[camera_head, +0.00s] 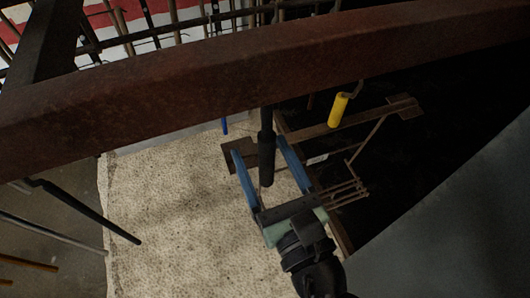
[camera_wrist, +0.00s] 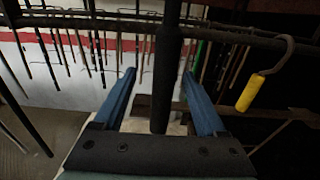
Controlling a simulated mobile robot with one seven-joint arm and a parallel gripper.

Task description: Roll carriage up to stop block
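My gripper (camera_head: 259,146) has two blue fingers, spread apart and empty. A black handle (camera_head: 266,158) hangs down between the fingers, with a gap visible on each side. In the wrist view, my gripper (camera_wrist: 158,73) shows the same black handle (camera_wrist: 165,85) between its fingers, on a dark rod rising out of the top of the picture. Touching is not visible. I cannot tell for sure which part is the carriage or which is the stop block. A dark rail (camera_wrist: 100,22) crosses the top of the wrist view.
A yellow handle (camera_head: 338,110) on a hook hangs to the right; it also shows in the wrist view (camera_wrist: 250,93). A thick rusty beam (camera_head: 200,88) crosses the head view. A brown bar (camera_head: 350,122) lies beyond my gripper. Many thin rods (camera_wrist: 70,45) hang behind.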

